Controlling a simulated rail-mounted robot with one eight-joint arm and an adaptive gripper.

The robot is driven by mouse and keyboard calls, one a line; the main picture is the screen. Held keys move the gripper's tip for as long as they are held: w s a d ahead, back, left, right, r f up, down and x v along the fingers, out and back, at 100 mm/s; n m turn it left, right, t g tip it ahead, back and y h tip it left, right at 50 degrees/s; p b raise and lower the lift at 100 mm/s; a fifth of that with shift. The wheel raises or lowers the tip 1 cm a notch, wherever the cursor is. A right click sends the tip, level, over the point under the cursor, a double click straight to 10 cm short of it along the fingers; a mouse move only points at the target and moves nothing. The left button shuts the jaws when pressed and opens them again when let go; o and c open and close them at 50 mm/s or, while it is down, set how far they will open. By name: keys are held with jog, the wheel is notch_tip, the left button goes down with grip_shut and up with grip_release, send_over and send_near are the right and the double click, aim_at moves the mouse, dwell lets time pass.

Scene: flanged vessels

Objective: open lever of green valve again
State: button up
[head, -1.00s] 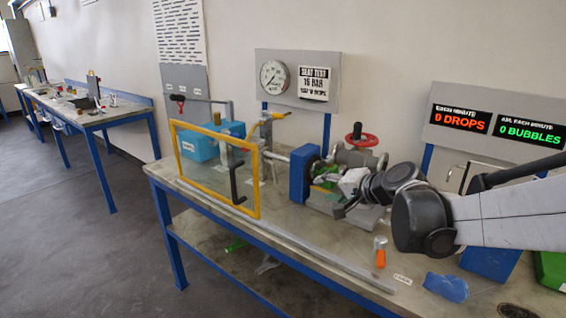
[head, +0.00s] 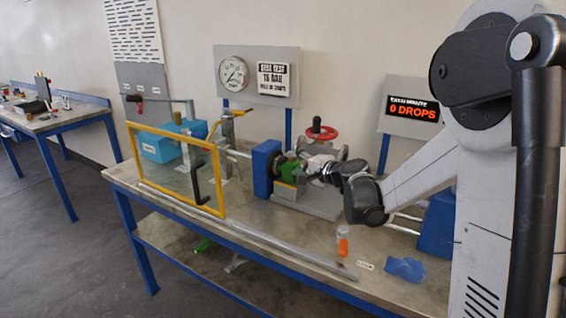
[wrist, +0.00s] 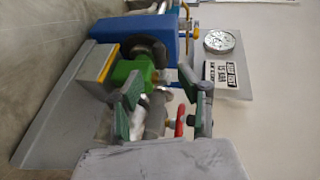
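The green valve body (head: 289,188) sits in a grey fixture on the bench, beside a blue block. In the wrist view the green valve (wrist: 128,72) is ahead of my gripper, slightly left of centre. My gripper (wrist: 160,88) has two dark fingers with green pads standing apart, with a visible gap between them. Grey valve metal shows behind that gap; I see nothing clearly clamped. In the head view my gripper (head: 312,176) is close to the valve's right side and partly hides it. I cannot make out the valve's lever for certain.
A blue block (head: 265,168) stands left of the valve. A red handwheel (head: 321,132) rises behind it. A yellow-framed guard (head: 135,155) stands further left. The display reads 0 DROPS.

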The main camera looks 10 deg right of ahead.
aim_at(285, 161)
jog(key=x, duration=0.7)
jog(key=shift+w+a, duration=0.1)
jog(key=shift+w, duration=0.15)
grip_shut()
